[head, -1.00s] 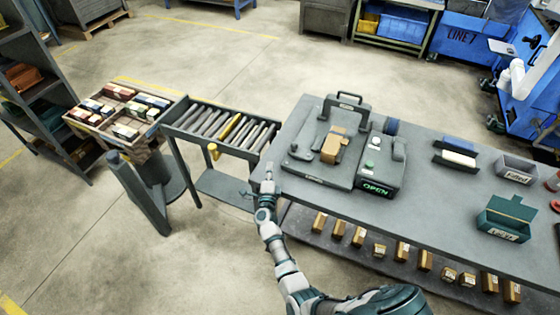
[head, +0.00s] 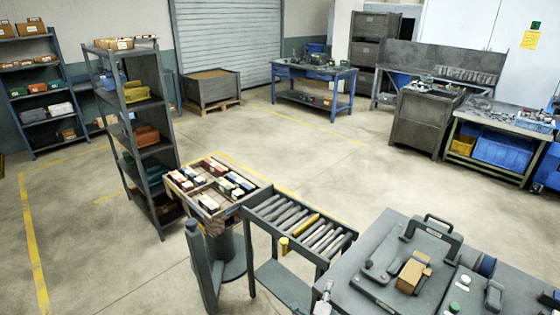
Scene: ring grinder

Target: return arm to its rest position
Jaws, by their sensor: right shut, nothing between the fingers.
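My right gripper (head: 325,294) shows only in part at the bottom edge of the head view. It is shut and empty, beside the left end of the grey workbench (head: 345,282). The rest of that arm is below the picture. My left gripper is not in view. On the workbench, a dark grey fixture with a handle (head: 432,228) holds a tan block (head: 411,275).
A roller stand (head: 262,228) with grey rollers and one yellow roller adjoins the workbench. Left of it is a wooden tray (head: 178,182) of small boxes on a pedestal. Shelves (head: 150,120) stand farther left. Open floor lies behind.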

